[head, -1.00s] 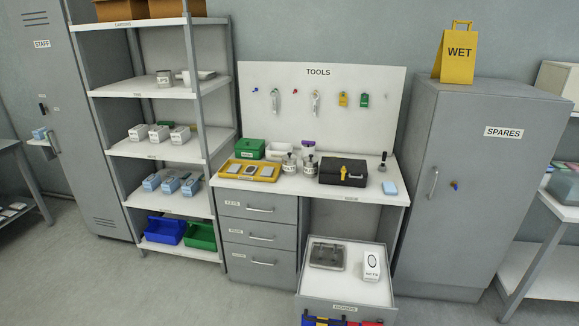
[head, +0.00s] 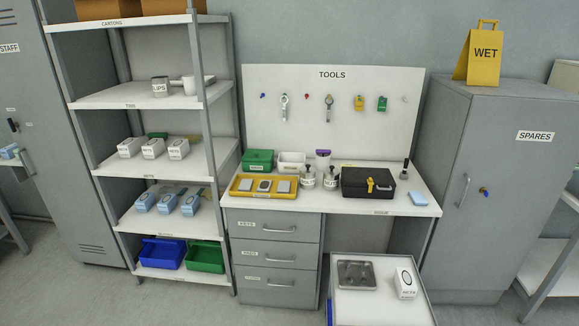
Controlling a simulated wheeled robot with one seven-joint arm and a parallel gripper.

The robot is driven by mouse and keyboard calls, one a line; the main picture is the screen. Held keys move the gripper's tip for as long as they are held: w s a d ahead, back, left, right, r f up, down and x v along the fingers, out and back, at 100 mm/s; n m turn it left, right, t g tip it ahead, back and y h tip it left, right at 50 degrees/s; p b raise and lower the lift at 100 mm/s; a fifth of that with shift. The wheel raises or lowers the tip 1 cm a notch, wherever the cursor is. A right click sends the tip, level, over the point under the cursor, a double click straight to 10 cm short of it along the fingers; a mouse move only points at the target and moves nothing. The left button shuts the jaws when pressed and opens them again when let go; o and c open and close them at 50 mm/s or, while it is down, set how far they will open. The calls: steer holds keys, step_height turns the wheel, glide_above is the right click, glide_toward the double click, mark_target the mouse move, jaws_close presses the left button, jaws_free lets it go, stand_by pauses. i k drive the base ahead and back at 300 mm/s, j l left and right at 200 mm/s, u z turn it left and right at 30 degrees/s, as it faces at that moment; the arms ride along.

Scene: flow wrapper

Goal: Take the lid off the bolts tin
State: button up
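Two small metal tins with pale labels and dark knobbed lids stand side by side on the desk: the left tin (head: 308,179) and the right tin (head: 331,180). Their labels are too small to read, so I cannot tell which one is the bolts tin. Both lids look to be on. Another tin (head: 160,87), whose label ends in "LIPS", stands on a shelf at the left. My gripper is not in view.
On the desk (head: 385,204), a yellow tray (head: 236,191), a green box (head: 258,160) and a black case (head: 367,182) surround the tins. Shelving (head: 150,182) stands left, the spares cabinet (head: 490,190) right.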

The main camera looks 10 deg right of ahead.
mark_target(308, 169)
steer(key=i+j, duration=0.25)
steer(key=j, duration=0.15)
steer(key=i+j, duration=0.2)
steer(key=j, duration=0.15)
steer(key=i+j, duration=0.25)
steer(key=j, duration=0.15)
steer(key=i+j, duration=0.25)
steer(key=j, duration=0.15)
steer(key=i+l, duration=0.1)
steer(key=i, duration=0.9)
steer(key=i+l, duration=0.6)
steer(key=l, duration=0.15)
steer(key=u, duration=0.05)
